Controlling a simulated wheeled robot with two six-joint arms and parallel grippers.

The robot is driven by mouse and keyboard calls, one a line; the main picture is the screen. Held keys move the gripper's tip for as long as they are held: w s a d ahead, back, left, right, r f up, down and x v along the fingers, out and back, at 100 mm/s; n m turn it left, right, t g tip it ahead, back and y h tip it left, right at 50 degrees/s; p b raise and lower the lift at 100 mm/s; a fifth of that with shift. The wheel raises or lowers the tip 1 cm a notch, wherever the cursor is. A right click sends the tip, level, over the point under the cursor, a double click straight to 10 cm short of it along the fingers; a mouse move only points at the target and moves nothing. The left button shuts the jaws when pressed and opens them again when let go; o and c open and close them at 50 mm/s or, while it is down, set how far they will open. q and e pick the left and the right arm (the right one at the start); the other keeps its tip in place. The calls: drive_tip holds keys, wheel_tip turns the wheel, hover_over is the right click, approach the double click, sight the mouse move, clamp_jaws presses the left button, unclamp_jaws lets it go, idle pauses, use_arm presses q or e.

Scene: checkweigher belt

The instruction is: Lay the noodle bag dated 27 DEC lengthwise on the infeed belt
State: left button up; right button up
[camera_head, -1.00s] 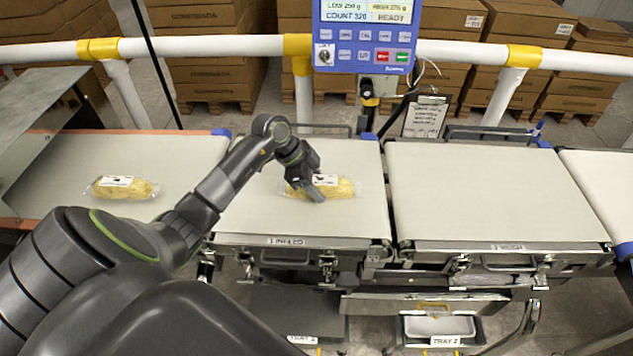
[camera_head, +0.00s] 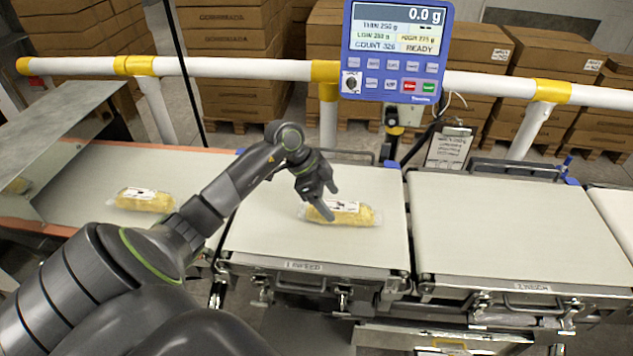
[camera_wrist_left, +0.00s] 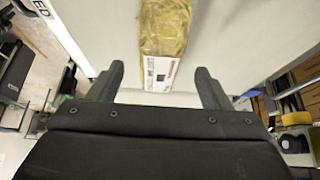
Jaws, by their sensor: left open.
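A noodle bag (camera_head: 352,213), clear with yellow noodles and a white label, lies flat on the infeed belt (camera_head: 260,235), its long side along the belt. It also shows in the left wrist view (camera_wrist_left: 165,40), where the label's print is too small to read. My left gripper (camera_head: 326,202) is open just above the bag's left end. In the left wrist view the fingers (camera_wrist_left: 158,80) stand apart with the label end between them, not touching it. A second noodle bag (camera_head: 143,200) lies on the belt farther left. My right gripper is not in view.
The weigh belt (camera_head: 510,230) to the right is empty. A blue display panel (camera_head: 397,50) reading 0.0 g and READY stands behind the belts. A white rail (camera_head: 240,70) and stacked cartons (camera_head: 235,50) are at the back. A metal guard (camera_head: 70,130) is at the left.

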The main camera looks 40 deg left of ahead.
use_arm(q)
drive_tip(key=b+v, duration=0.1)
drive_tip(key=v, duration=0.6)
drive_tip(key=shift+r, duration=0.25)
drive_tip(key=shift+s+a, duration=0.1)
drive_tip(key=shift+s, duration=0.1)
